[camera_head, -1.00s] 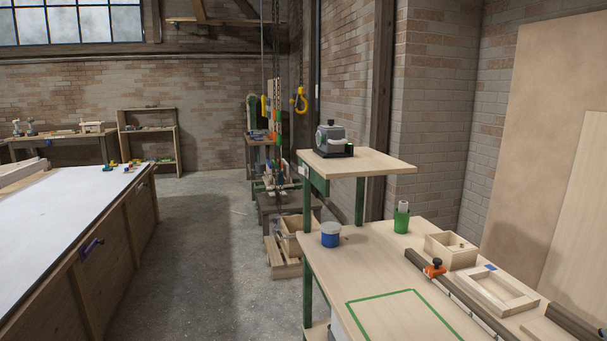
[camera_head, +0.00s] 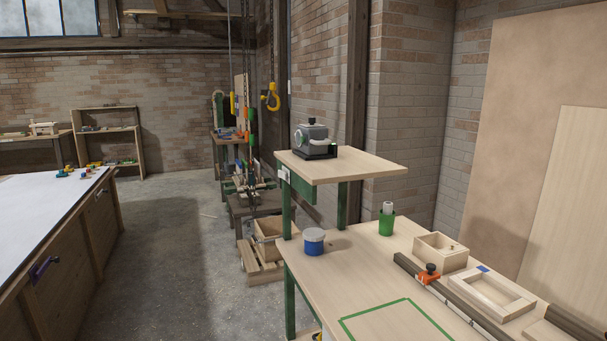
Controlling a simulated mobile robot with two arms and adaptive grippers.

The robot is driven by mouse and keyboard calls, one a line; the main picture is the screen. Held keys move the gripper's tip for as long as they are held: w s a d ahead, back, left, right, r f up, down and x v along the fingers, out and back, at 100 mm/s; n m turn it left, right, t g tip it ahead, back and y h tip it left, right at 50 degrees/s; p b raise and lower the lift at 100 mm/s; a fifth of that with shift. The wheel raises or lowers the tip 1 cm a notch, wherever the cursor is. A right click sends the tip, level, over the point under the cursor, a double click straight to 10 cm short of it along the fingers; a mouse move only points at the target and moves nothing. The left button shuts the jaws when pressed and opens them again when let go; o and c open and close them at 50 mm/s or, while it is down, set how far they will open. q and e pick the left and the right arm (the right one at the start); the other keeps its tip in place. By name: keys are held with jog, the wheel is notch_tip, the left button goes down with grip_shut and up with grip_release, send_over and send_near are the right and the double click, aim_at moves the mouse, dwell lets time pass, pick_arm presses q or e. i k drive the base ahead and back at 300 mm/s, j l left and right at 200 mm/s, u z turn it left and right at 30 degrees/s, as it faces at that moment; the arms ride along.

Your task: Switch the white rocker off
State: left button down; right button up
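A small white patch (camera_head: 284,174) shows at the left end of the green frame (camera_head: 301,188) under the raised wooden shelf (camera_head: 340,166). It may be the white rocker, but it is too small to tell, and its on or off position cannot be read. The shelf stands on green legs above the right workbench (camera_head: 349,269). Neither of my grippers is in view.
A grey machine (camera_head: 312,139) stands on the raised shelf. The workbench holds a blue-and-white jar (camera_head: 313,241), a green cup (camera_head: 387,222), wooden boxes and an orange clamp (camera_head: 428,277). Clear concrete floor (camera_head: 181,250) lies between it and the white-topped bench (camera_head: 38,216).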

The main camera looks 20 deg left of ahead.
aim_at(282, 175)
jog(key=i+j, duration=0.15)
jog(key=j, duration=0.3)
jog(key=i+j+z, duration=0.15)
jog(key=j, duration=0.25)
jog(key=i+j, duration=0.15)
jog(key=j, duration=0.3)
jog(key=i+j+z, duration=0.1)
jog(key=j, duration=0.35)
jog(key=i+j+z, duration=0.1)
jog(key=j, duration=0.4)
